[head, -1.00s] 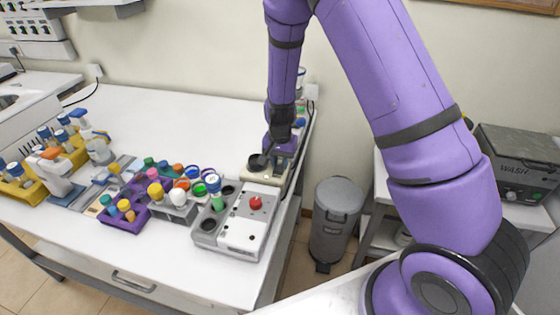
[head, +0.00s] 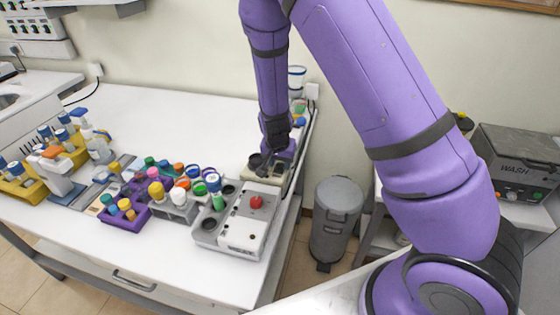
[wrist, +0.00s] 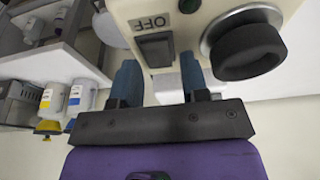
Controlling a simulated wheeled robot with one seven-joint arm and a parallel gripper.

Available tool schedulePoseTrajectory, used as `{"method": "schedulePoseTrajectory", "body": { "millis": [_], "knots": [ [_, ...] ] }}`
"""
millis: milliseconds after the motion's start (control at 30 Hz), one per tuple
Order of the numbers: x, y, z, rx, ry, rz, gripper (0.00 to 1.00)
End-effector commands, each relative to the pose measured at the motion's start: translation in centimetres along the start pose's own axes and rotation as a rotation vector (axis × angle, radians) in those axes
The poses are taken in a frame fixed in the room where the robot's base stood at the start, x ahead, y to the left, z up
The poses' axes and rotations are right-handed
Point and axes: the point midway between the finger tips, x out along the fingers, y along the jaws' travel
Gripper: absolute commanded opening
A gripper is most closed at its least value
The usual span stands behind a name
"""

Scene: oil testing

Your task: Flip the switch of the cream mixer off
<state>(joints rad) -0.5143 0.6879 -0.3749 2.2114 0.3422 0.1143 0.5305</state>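The cream mixer (head: 271,177) stands at the right end of the white bench, partly hidden behind my gripper (head: 266,168). In the wrist view, its cream front (wrist: 190,52) fills the top, with a dark rocker switch (wrist: 155,49) below the printed "OFF" label and a big dark knob (wrist: 246,50) to the right. My gripper (wrist: 160,74) is open, its two blue-grey fingers apart, one on either side below the switch. Nothing is held between them. I cannot tell whether a fingertip touches the mixer, or which way the switch is set.
A grey-white device with a red knob (head: 257,202) stands just in front of the mixer. Racks of coloured-cap vials (head: 180,205) are to its left. A grey bin (head: 335,217) stands on the floor to the right. The back of the bench (head: 170,112) is clear.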

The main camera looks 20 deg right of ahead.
Motion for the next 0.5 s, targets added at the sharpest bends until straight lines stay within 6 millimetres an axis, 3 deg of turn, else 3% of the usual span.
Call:
{"method": "schedulePoseTrajectory", "body": {
  "millis": [333,500],
  "knots": [
    [-0.2,0.0,0.0,0.000,0.000,-0.001,0.51],
    [-1.7,-0.1,0.0,-0.001,0.001,-0.002,0.51]
  ]
}}
